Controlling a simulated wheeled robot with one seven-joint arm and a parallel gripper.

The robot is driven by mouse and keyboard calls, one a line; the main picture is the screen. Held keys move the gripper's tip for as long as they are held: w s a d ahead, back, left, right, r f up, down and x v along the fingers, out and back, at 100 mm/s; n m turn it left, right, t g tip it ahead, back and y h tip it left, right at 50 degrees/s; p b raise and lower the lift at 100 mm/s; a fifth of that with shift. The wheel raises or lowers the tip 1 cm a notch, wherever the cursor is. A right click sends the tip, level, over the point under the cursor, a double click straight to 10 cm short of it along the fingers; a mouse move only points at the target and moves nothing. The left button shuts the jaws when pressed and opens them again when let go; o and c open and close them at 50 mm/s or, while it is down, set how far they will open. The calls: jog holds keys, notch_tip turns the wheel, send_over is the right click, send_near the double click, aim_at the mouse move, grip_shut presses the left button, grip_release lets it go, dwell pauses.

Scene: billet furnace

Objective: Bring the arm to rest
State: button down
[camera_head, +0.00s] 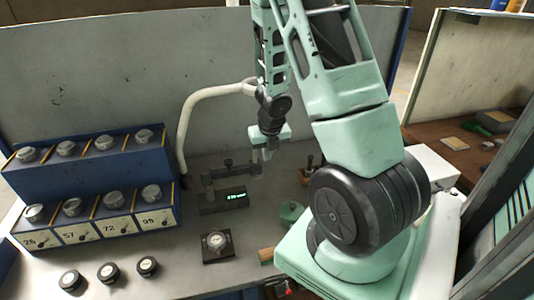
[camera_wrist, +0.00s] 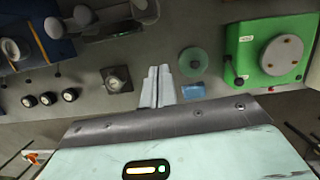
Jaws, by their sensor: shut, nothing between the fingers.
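My arm rises from its mint-green base at the right of the head view and bends down over the grey worktop (camera_head: 130,272). The fingertips point between a square black gauge block (camera_wrist: 117,79) and a round green disc (camera_wrist: 193,62).
A blue rack (camera_head: 90,185) with several metal knobs and numbered labels stands at the left. A pale curved tube (camera_head: 185,120) rises beside it. Three small black dials (camera_head: 108,272) lie at the front left. A grey panel (camera_head: 100,70) closes the back. A brown bench (camera_head: 465,155) is at the right.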

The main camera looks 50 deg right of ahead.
dwell(0.4)
jog(key=w+a+f+m+t+b, duration=0.15)
jog(key=a+m+b, duration=1.05)
jog(key=a, duration=1.2)
jog(key=s+a+f+m+g+y+b, duration=0.2)
jog(key=s+a+m+b, duration=0.6)
jog(key=s+a, duration=0.8)
jog(key=shift+s+a+f+m+g, duration=0.4)
jog(key=shift+s+f+m+g, duration=0.2)
jog(key=shift+s+g, duration=0.3)
